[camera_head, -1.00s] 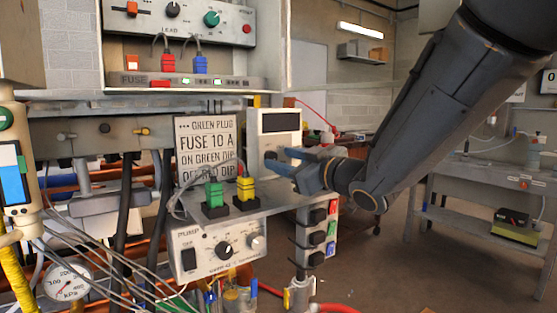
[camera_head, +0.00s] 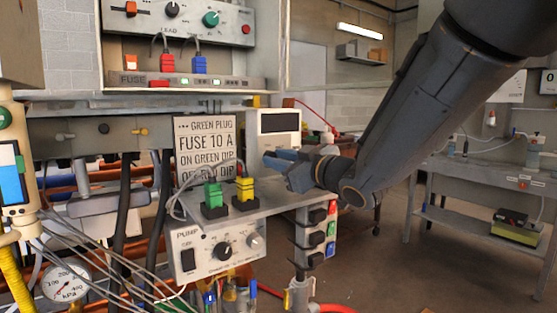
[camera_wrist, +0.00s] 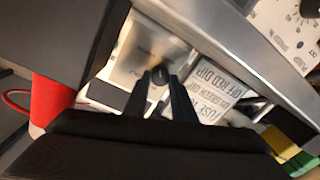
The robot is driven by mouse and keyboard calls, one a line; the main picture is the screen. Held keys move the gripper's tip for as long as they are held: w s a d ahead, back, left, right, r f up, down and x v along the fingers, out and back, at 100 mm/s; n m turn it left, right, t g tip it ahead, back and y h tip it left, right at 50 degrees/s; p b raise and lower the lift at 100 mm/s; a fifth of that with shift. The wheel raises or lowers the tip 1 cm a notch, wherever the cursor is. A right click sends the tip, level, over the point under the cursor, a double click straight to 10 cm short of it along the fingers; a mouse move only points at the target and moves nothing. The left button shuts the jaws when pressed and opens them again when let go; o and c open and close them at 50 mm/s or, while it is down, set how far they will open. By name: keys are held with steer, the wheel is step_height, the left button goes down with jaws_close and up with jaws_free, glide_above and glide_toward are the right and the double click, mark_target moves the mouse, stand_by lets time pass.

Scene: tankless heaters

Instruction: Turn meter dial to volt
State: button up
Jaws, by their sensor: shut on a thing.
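The meter is a pale upright box with a dark screen (camera_head: 279,121), standing behind the shelf with the plugs. In the wrist view its small dark dial (camera_wrist: 160,76) sits on the pale front panel between my two fingertips. My gripper (camera_head: 272,159) reaches in from the right and is shut on the dial. In the head view the gripper covers the dial and the lower front of the meter. The dial's markings are too blurred to read, so I cannot tell its setting.
A green plug (camera_head: 213,195) and a yellow plug (camera_head: 245,188) stand on the shelf close to the left of my gripper. A fuse sign (camera_head: 206,140) stands left of the meter. Below is a pump panel (camera_head: 203,250).

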steer(key=n+b, duration=0.2)
steer(key=n, duration=0.2)
steer(key=n+b, duration=0.3)
steer(key=n, duration=0.1)
steer(key=shift+a+f, duration=0.1)
steer(key=n+b, duration=0.3)
steer(key=shift+n+h, duration=0.3)
steer(key=shift+n, duration=0.1)
steer(key=n+b, duration=0.4)
steer(key=shift+s+n+b, duration=0.1)
steer(key=shift+n+b, duration=0.2)
steer(key=shift+b, duration=0.1)
steer(key=o, duration=1.1)
steer(key=shift+c, duration=0.2)
